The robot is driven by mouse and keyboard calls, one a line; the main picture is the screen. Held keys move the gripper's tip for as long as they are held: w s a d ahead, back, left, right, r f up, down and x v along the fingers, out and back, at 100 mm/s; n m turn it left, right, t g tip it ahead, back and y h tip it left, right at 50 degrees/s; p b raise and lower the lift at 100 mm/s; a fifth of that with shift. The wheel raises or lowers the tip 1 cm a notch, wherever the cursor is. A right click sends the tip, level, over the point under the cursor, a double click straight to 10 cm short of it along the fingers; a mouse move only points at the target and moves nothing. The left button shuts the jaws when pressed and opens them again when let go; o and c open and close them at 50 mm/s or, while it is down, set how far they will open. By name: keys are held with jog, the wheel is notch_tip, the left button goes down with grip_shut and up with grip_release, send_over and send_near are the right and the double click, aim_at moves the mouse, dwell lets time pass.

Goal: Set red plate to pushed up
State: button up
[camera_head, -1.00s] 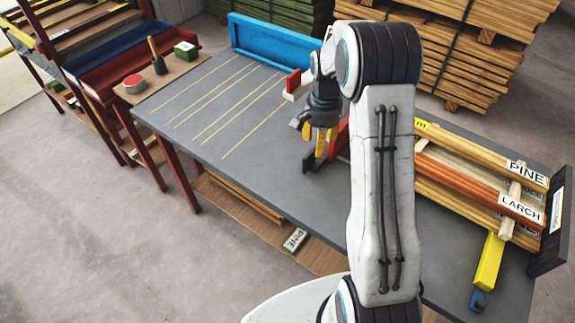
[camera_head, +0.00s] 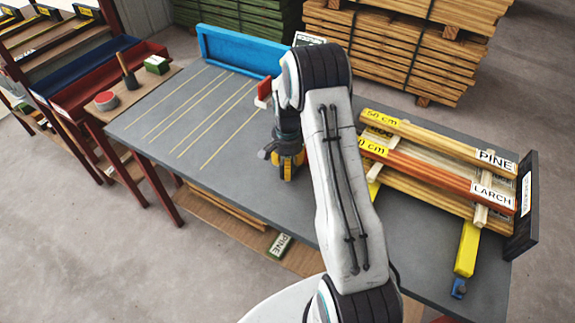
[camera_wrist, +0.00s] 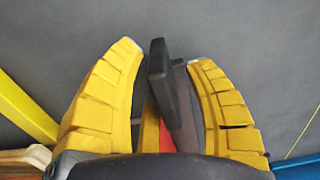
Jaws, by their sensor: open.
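My gripper (camera_head: 286,172) points down low over the grey table in the head view. In the wrist view its two yellow fingers (camera_wrist: 165,52) are apart. Between them stands a dark upright slab (camera_wrist: 158,75) with a narrow red part (camera_wrist: 165,136) beside it, mostly hidden by my gripper. I cannot tell whether the fingers touch it. In the head view a small red upright piece (camera_head: 264,88) shows left of my arm, near the blue fence. My arm hides the table behind it, so I cannot tell how this piece relates to the red part between the fingers.
The grey table (camera_head: 160,135) is bare with yellow lines on its left. A blue fence (camera_head: 240,52) stands at its far edge. Labelled boards (camera_head: 440,165) and a yellow bar (camera_head: 467,247) lie to the right. Red bins (camera_head: 110,80) stand at the left.

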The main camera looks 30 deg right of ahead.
jog(key=shift+f, duration=0.1)
jog(key=shift+c, duration=0.4)
grip_shut()
